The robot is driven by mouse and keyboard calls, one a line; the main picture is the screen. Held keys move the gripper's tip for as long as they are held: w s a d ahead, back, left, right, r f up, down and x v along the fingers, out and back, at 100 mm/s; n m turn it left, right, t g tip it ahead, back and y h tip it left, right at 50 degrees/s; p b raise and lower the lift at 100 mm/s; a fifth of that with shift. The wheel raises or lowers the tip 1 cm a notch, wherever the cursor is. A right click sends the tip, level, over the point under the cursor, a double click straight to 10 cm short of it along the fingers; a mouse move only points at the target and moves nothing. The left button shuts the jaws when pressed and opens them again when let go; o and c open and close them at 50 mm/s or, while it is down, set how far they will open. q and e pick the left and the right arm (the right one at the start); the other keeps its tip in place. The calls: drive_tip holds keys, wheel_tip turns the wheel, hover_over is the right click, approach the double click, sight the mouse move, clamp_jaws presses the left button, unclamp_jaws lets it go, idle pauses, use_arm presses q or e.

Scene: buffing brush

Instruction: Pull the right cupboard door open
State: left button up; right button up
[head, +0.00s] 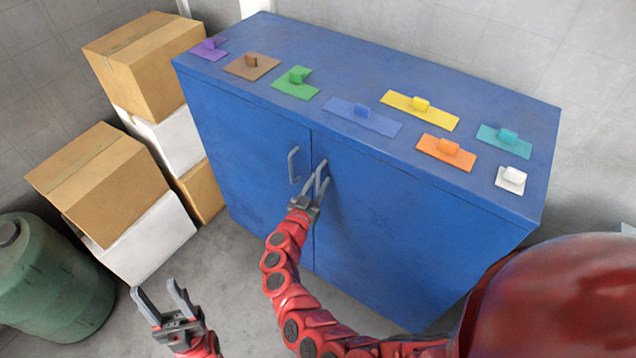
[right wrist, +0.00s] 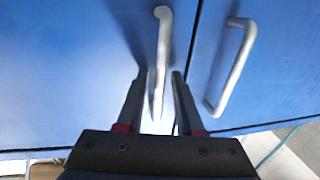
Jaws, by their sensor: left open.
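The blue cupboard (head: 400,235) has two front doors, both shut. My right gripper (head: 318,182) is at this handle. In the right wrist view my right gripper (right wrist: 158,95) has its fingers apart, with the lower part of the handle between them. Contact cannot be told. The left door's handle (head: 293,165) is close beside it and also shows in the right wrist view (right wrist: 232,65). My left gripper (head: 160,302) is open and empty over the floor.
Cardboard and white boxes (head: 105,185) are stacked left of the cupboard. A green barrel (head: 50,280) stands at the lower left. Several coloured blocks on plates, such as a yellow one (head: 440,112), lie on the cupboard top. Some floor (head: 235,270) before the cupboard is clear.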

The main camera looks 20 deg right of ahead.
clamp_jaws()
idle(1.2)
